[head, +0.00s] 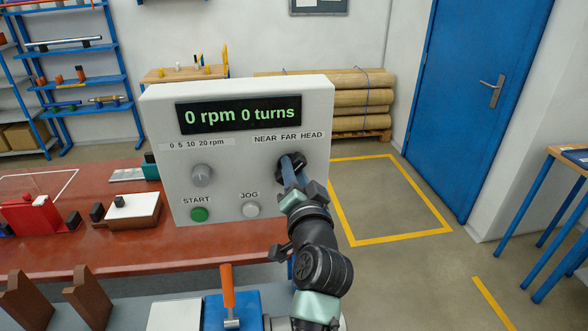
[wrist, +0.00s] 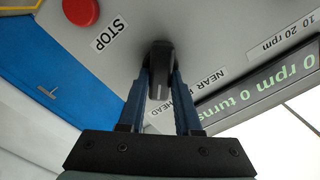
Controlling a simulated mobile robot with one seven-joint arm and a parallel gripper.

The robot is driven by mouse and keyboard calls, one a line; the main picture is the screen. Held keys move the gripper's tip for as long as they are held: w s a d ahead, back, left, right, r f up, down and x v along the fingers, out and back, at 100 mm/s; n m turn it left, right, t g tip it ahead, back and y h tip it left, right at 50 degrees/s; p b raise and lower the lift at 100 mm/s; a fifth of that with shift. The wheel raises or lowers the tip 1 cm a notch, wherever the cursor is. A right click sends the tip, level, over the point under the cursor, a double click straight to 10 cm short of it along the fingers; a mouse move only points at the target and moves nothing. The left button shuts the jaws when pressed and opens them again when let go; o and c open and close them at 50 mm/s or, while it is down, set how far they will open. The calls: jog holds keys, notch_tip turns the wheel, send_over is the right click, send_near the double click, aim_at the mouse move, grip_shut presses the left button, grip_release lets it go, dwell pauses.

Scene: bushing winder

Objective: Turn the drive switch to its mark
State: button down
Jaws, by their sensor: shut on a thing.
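The drive switch is a black knob (head: 285,160) on the right of the grey control panel (head: 236,160), under the label "NEAR FAR HEAD". My gripper (head: 292,170) reaches it from below and hides part of it. In the wrist view the blue fingers of my gripper (wrist: 160,78) are shut on the black knob (wrist: 159,55), one on each side. A pale line shows on the knob. The word "FAR" is mostly hidden behind the knob and a finger in this view. The display (head: 238,114) reads 0 rpm 0 turns.
The panel also has a grey speed knob (head: 201,175), a green START button (head: 199,214) and a white JOG button (head: 251,210). A red STOP button (wrist: 80,11) shows in the wrist view. The panel stands at a red-brown table (head: 190,250). An orange-handled tool (head: 228,287) stands in front.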

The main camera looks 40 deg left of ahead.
jog(key=shift+m, duration=0.3)
jog(key=c, duration=0.6)
grip_release()
jog(key=shift+d, duration=0.1)
jog(key=b+v, duration=0.3)
jog(key=v, duration=0.9)
jog(key=shift+s+d+b, duration=0.25)
jog(key=shift+s+b, duration=0.1)
jog(key=shift+b, duration=0.05)
